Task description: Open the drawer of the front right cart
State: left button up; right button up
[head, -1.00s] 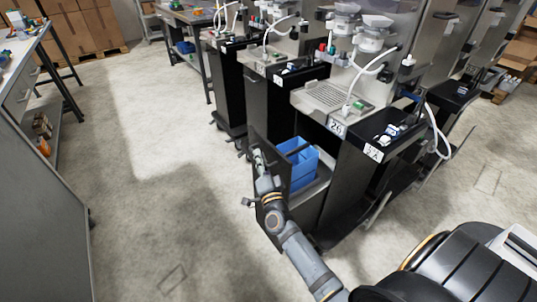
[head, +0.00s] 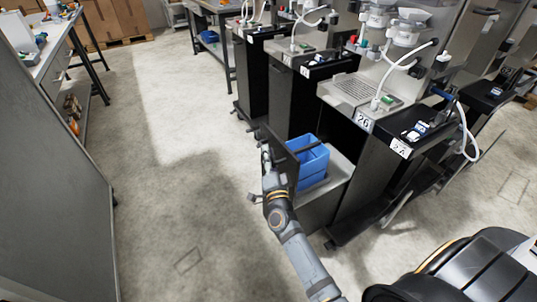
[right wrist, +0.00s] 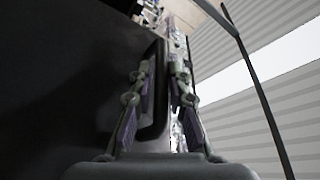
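The front right cart, with label 26 (head: 362,120) on its top edge, stands right of centre in the head view. Its drawer (head: 340,165) is pulled well out, and blue bins (head: 313,165) sit inside it. The dark drawer front (head: 281,158) faces left. My right gripper (head: 266,160) is at this front. In the right wrist view its two fingers (right wrist: 158,100) lie on either side of the dark drawer handle (right wrist: 158,92) and appear shut on it. The dark panel (right wrist: 60,80) fills the left of that view. My left gripper is not in view.
More black carts (head: 262,75) stand in a row behind. A grey cabinet and bench (head: 50,190) border the left side, with cardboard boxes (head: 115,18) at the back. The concrete floor (head: 170,150) left of the drawer is clear.

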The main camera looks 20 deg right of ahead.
jog(key=shift+s, duration=0.15)
jog(key=v, duration=0.7)
jog(key=shift+s+a+f, duration=0.1)
jog(key=shift+f, duration=0.05)
dwell(0.3)
jog(key=s+a+f+n+g+y+p, duration=0.2)
jog(key=s+f+n+g+y+p, duration=0.15)
jog(key=f, duration=0.85)
jog(key=s+a+f+n+g+y+p, duration=0.1)
jog(key=s+f+n+g+y+p, duration=0.3)
jog(key=f, duration=0.9)
jog(key=s+d+f+n+g+h+p, duration=0.1)
jog(key=s+f, duration=0.4)
jog(key=s, duration=0.6)
jog(key=s+d+f+n+g+h+p, duration=0.1)
jog(key=s+d+f+n+g, duration=0.3)
jog(key=s, duration=0.7)
jog(key=s+d+f+n+g+h+p, duration=0.1)
jog(key=s+d+f+n+g+p, duration=0.1)
jog(key=s+f+g, duration=0.4)
jog(key=s+d, duration=0.1)
jog(key=s, duration=0.4)
